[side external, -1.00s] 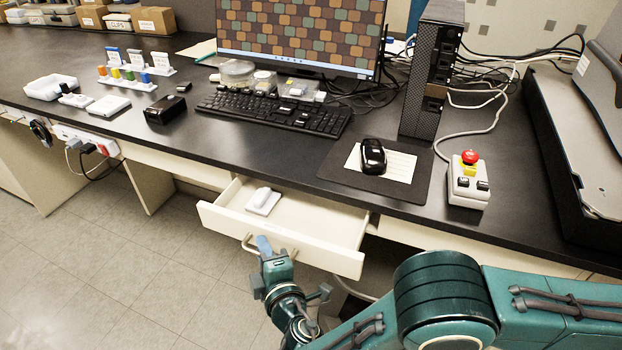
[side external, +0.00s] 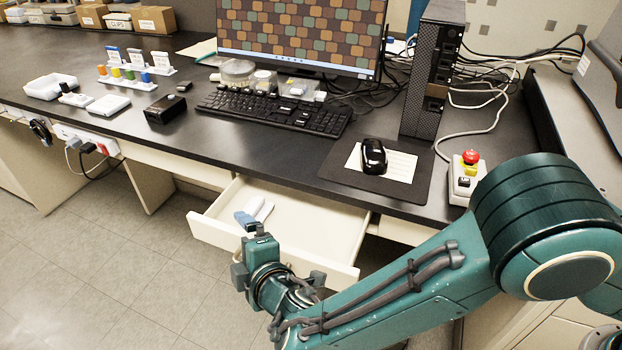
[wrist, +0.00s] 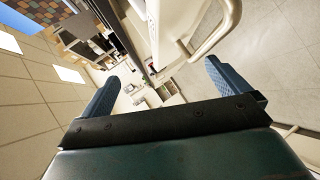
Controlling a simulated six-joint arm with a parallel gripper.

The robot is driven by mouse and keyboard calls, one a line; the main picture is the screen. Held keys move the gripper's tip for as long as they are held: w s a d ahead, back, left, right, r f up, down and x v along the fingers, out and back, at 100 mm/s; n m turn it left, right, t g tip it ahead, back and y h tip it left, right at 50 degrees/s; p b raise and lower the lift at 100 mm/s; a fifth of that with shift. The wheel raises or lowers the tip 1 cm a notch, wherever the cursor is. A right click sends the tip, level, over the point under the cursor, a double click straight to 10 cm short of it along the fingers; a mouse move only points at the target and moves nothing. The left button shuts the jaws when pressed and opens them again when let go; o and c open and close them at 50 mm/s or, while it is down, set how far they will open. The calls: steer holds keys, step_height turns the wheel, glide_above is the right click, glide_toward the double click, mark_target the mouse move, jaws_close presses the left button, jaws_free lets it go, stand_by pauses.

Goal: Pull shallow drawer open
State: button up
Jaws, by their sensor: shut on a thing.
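The shallow drawer (side external: 318,228) is a pale cream tray under the desk in the side view, standing well out. My gripper (side external: 252,222) is at its front, left of centre, with one blue finger showing above the front rim. The gripper hides the handle in the side view. In the wrist view, the blue fingers of my gripper (wrist: 160,78) stand apart, and a pale loop handle (wrist: 208,35) shows just past the right fingertip. My gripper is shut on the drawer, but the exact contact is not clear. A white item (side external: 258,207) lies inside the drawer.
The black desk (side external: 290,155) holds a keyboard (side external: 275,112), a mouse (side external: 373,156) on a pad, and a control box with a red button (side external: 466,172). A computer tower (side external: 428,75) stands behind. The floor (side external: 120,270) in front and left is clear.

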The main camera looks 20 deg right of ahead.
steer(key=d+r+t, duration=0.1)
steer(key=r, duration=0.3)
steer(key=w+d+r+t+h, duration=0.1)
steer(key=r, duration=0.3)
steer(key=w+d+r+t+h, duration=0.1)
steer(key=r, duration=0.3)
steer(key=shift+w+d+r+m, duration=0.1)
steer(key=shift+w+d+m, duration=0.05)
steer(key=shift+d+m, duration=0.2)
steer(key=c, duration=1.4)
steer(key=shift+r, duration=0.95)
steer(key=o, duration=0.3)
step_height(320, 180, down, 6)
steer(key=r+m+g+h, duration=0.1)
steer(key=m+g+h, duration=0.2)
steer(key=m+g, duration=0.35)
steer(key=s+g, duration=0.1)
steer(key=g, duration=0.1)
steer(key=s+a+r+g, duration=0.1)
steer(key=s+g, duration=0.1)
steer(key=g, duration=0.1)
steer(key=s+g+y, duration=0.1)
steer(key=g, duration=0.2)
steer(key=shift+s+a+r+m, duration=0.15)
steer(key=shift+s+a+m, duration=0.1)
steer(key=shift+s+m, duration=0.15)
